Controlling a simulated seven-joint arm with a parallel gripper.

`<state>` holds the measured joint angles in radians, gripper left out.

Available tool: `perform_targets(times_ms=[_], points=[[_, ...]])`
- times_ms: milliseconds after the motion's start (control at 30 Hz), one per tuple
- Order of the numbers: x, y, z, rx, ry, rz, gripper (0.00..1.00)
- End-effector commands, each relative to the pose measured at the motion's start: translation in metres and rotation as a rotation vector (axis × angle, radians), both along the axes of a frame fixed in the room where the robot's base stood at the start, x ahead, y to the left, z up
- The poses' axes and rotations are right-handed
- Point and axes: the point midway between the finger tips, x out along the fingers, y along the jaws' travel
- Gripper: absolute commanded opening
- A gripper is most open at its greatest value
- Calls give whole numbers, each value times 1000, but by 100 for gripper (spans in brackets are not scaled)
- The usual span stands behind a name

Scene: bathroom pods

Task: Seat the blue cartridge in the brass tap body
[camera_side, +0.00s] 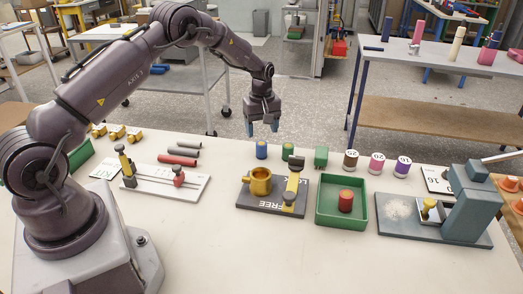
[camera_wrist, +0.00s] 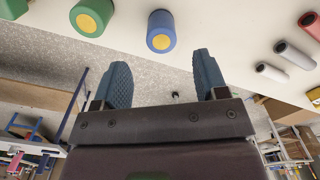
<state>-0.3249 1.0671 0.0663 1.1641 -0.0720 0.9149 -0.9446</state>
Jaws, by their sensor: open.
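The blue cartridge (camera_side: 261,150) stands upright on the white table, behind the brass tap body. In the wrist view the blue cartridge (camera_wrist: 161,32) shows a yellow end face and lies beyond the fingertips. The brass tap body (camera_side: 261,185) is a ring-shaped cup on a dark plate marked FREE; the wrist view does not show it. My gripper (camera_side: 262,128) hangs above and behind the blue cartridge, pointing down, with nothing held. Its two blue fingers stand apart in the wrist view (camera_wrist: 161,70).
A green cartridge (camera_side: 287,151) and a green block (camera_side: 321,156) stand right of the blue one. A green tray (camera_side: 327,216) holds a red cylinder (camera_side: 346,201). Grey and red rods (camera_side: 177,160) lie to the left.

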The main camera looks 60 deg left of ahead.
Motion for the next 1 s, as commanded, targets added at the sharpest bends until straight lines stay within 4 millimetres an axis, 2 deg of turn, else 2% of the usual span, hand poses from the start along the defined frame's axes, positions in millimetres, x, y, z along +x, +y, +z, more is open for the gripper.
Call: perform_targets(times_ms=[400, 667, 767, 900, 933, 1000], points=[[-4, -5, -50, -1, 1, -2, 66], [-3, -5, -53, 1, -1, -2, 66], [-3, -5, -52, 1, -1, -2, 48], [-3, -5, -52, 1, -1, -2, 16], [-3, -5, -52, 1, -1, -1, 13], [-3, -5, -52, 1, -1, -2, 12]])
